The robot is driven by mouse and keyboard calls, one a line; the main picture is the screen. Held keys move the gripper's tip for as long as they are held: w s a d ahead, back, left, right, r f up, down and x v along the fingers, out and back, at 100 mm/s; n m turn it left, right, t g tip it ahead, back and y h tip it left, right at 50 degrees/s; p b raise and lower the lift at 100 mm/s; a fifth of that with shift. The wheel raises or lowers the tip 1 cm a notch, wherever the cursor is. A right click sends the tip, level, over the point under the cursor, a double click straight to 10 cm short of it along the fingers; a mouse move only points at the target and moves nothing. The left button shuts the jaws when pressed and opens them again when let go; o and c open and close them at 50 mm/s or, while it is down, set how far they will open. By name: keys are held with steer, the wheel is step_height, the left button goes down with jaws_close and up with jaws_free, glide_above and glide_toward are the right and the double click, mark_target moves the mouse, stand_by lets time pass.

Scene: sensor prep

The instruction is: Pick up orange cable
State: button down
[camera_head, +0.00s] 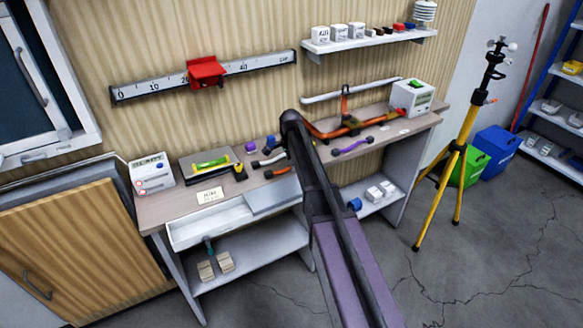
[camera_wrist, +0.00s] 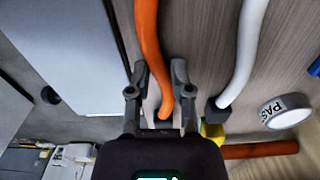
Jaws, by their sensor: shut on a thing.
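The orange cable (camera_wrist: 148,35) runs down from the top edge of the wrist view. Its lower part lies between the two fingers of my gripper (camera_wrist: 157,68), which are closed around it. I cannot tell whether the cable is clear of the wooden bench top. In the head view an orange cable piece with dark ends (camera_head: 283,171) shows on the bench beside my arm. My arm hides the gripper there.
A white cable (camera_wrist: 245,50) with a dark end lies right of the gripper, near a yellow block (camera_wrist: 212,132) and a roll marked PASS (camera_wrist: 285,110). A purple cable (camera_head: 352,146), an open drawer (camera_head: 205,228) and a white meter (camera_head: 152,174) are at the bench.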

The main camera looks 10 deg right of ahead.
steer(key=shift+r, duration=0.2)
step_height(320, 180, up, 4)
steer(key=p, duration=0.4)
steer(key=shift+f, duration=0.2)
steer(key=s+d+r+p, duration=0.1)
steer(key=s, duration=1.5)
steer(key=shift+d, duration=0.15)
